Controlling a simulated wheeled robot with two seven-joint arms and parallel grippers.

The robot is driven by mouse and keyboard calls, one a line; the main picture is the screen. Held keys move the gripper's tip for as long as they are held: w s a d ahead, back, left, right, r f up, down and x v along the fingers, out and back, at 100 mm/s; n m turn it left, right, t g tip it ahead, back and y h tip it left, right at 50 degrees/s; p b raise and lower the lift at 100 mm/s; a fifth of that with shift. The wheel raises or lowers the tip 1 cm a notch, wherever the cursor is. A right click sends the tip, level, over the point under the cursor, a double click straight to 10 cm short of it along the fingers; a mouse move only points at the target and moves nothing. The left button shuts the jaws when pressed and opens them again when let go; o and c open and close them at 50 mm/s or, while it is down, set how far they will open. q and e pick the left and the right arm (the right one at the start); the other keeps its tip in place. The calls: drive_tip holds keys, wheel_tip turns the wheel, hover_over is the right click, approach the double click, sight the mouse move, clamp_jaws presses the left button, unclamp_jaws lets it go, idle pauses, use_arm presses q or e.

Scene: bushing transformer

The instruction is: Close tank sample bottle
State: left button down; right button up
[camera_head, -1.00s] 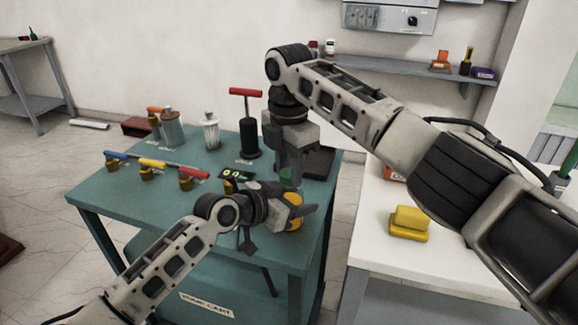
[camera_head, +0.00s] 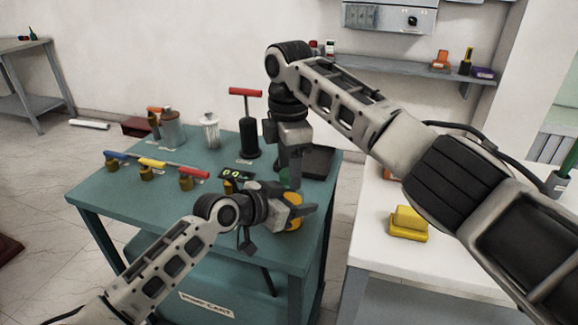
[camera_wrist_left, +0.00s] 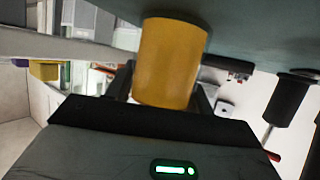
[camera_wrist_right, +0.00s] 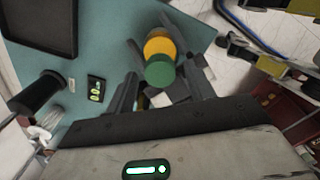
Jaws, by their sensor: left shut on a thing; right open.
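The amber sample bottle (camera_head: 293,198) is at the front right of the teal cart. My left gripper (camera_head: 298,211) is shut on it from the side. The bottle fills the middle of the left wrist view (camera_wrist_left: 170,62), between the fingers. A green cap (camera_wrist_right: 160,70) shows in the right wrist view, overlapping the amber bottle (camera_wrist_right: 160,46); it appears to be on the bottle's top, though full seating cannot be told. My right gripper (camera_head: 290,180) is open, pointing down just above the bottle. In its wrist view its fingers are apart, on either side of the cap.
The teal cart (camera_head: 130,205) holds a row of coloured valve handles (camera_head: 155,165), a small digital display (camera_head: 236,174), a black post with a red T-handle (camera_head: 248,135) and a dark tray (camera_head: 320,160). A white table (camera_head: 375,250) with a yellow block (camera_head: 409,222) stands right.

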wheel_tip(320, 180, up, 4)
drive_tip(key=shift+r, duration=0.1)
drive_tip(key=shift+c, duration=0.3)
drive_tip(key=shift+r+n, duration=1)
drive_tip(key=shift+r, duration=0.7)
drive_tip(key=shift+f, duration=0.1)
drive_tip(key=shift+f, duration=3.95)
